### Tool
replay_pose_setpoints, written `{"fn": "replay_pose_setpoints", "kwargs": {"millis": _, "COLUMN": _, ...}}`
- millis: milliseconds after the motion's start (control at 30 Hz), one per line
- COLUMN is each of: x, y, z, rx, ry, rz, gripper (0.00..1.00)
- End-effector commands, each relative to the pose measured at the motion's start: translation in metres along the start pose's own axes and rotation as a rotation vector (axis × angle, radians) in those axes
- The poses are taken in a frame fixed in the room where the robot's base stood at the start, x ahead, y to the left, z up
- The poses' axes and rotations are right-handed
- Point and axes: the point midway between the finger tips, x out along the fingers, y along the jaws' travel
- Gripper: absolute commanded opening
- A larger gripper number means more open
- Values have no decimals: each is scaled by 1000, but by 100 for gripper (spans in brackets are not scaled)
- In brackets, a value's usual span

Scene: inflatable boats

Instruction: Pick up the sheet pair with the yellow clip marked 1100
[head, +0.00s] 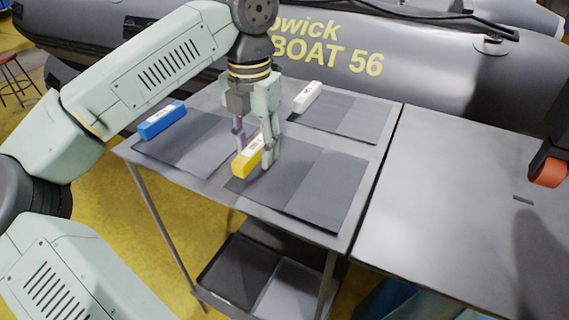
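The yellow clip (241,166) sits on the left edge of a pair of dark grey sheets (310,187) lying flat on the grey table. Its white label is too small to read. My gripper (254,154) points down at this clip, with one finger on either side of it. The fingers stand apart, and the right one hides part of the clip. I see no lift of the clip or sheets from the table. Whether either finger touches the clip is unclear.
A blue clip (162,120) on another sheet pair (188,148) lies to the left. A white clip (307,97) on a third pair (344,115) lies behind. A bare grey table (455,205) adjoins on the right. A grey inflatable boat (420,65) stands behind.

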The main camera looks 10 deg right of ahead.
Motion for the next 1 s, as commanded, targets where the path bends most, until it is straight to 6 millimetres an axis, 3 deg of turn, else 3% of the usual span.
{"fn": "replay_pose_setpoints", "kwargs": {"millis": 533, "x": 0, "y": 0, "z": 0, "rx": 0, "ry": 0, "rz": 0, "gripper": 1}}
{"fn": "replay_pose_setpoints", "kwargs": {"millis": 1000, "x": -3, "y": 0, "z": 0, "rx": 0, "ry": -1, "rz": 0, "gripper": 0}}
